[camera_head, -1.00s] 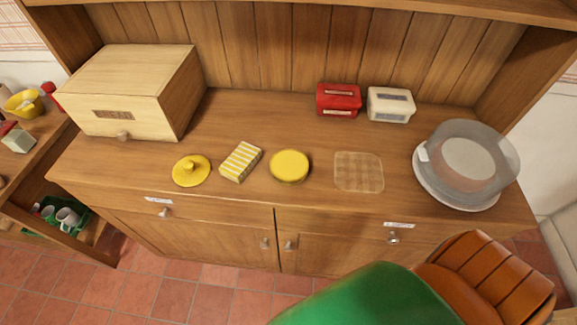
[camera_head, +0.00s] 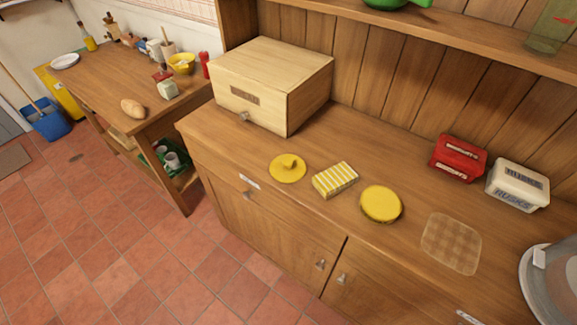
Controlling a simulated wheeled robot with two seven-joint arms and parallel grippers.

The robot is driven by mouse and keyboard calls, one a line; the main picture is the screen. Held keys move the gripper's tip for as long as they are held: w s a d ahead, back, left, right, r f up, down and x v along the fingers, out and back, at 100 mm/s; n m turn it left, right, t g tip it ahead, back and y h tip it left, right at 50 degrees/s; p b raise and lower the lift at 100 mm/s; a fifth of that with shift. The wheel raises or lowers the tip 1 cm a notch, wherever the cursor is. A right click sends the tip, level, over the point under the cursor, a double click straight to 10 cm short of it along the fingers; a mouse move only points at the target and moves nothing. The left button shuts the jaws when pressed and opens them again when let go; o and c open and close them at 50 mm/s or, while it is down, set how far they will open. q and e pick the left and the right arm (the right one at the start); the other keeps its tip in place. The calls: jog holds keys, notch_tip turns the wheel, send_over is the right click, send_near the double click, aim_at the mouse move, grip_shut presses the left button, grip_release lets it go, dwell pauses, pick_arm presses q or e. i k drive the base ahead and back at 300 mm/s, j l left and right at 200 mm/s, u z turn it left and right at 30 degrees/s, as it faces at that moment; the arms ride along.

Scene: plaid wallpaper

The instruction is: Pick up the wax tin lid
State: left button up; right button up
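On the wooden sideboard (camera_head: 318,228) lies a flat yellow round lid (camera_head: 275,171) with a raised knob. To its right is a yellow-and-white striped block (camera_head: 335,180). Right of the block lies a thick plain yellow disc (camera_head: 381,204), like a closed round tin or its lid. No label shows on either yellow round piece, so I cannot tell which is the wax tin lid. All three lie apart near the front edge. Neither of my grippers is in view.
A wooden bread box (camera_head: 272,83) stands behind the knobbed lid. A red tin (camera_head: 458,158) and a white rusks tin (camera_head: 518,185) stand at the back. A checked square sheet (camera_head: 451,244) and a glass-covered plate (camera_head: 552,285) are to the right. A cluttered table (camera_head: 105,75) stands left.

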aim_at(286, 168)
jog(key=i+j+z, duration=0.2)
jog(key=j+z, duration=0.25)
jog(key=i+j+z, duration=0.1)
jog(key=j+z, duration=1.2)
jog(key=k+j+z, duration=0.15)
jog(key=j+z, duration=0.25)
jog(key=j, duration=0.15)
